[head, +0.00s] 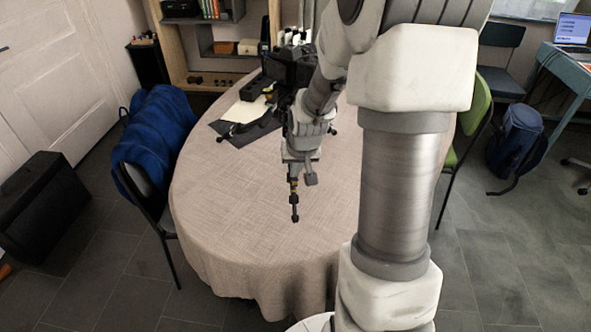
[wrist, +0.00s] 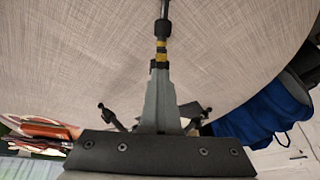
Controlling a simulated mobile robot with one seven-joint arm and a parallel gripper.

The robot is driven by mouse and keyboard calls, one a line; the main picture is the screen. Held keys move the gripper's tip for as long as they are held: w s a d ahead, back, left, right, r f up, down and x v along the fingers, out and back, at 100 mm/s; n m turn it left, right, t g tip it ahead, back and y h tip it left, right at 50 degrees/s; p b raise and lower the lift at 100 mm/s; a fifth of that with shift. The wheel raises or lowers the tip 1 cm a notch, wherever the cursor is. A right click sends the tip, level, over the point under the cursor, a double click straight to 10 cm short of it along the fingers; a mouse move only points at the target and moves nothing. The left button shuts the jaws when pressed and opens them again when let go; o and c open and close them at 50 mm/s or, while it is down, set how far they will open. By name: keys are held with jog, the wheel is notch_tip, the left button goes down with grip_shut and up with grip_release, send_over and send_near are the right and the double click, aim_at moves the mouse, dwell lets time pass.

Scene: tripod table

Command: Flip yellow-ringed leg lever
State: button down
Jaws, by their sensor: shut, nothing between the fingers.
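The black tripod with a camera (head: 290,66) stands on the round table. Its yellow-ringed leg (head: 294,196) points toward the front of the table, its dark foot lowest in the head view. The same leg (wrist: 161,48) shows in the wrist view, with two yellow bands. My gripper (head: 311,180) is shut and empty, just beside this leg. In the wrist view my gripper's grey fingers (wrist: 160,72) end at a dark part of the leg just below the bands. I cannot tell whether they touch. The lever itself is too small or hidden to make out.
The other two tripod legs (head: 235,132) (head: 333,130) spread to the sides. A dark mat (head: 238,135) with a pale sheet lies at the back left of the table (head: 225,215). The front of the table is clear. A chair with a blue jacket (head: 155,135) stands at left.

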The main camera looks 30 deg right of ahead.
jog(key=shift+w+r, duration=0.1)
jog(key=shift+r, duration=0.05)
jog(key=shift+w+d+r, duration=0.15)
jog(key=shift+w, duration=0.1)
jog(key=c, duration=1.3)
grip_release()
jog(key=p+v, duration=0.1)
jog(key=v, duration=0.1)
jog(key=p+v, duration=0.2)
jog(key=s+p+v, duration=0.1)
jog(key=v, duration=0.1)
jog(key=shift+s+a+f+p, duration=0.1)
jog(key=shift+a+f+p, duration=0.15)
jog(key=shift+f+p, duration=0.1)
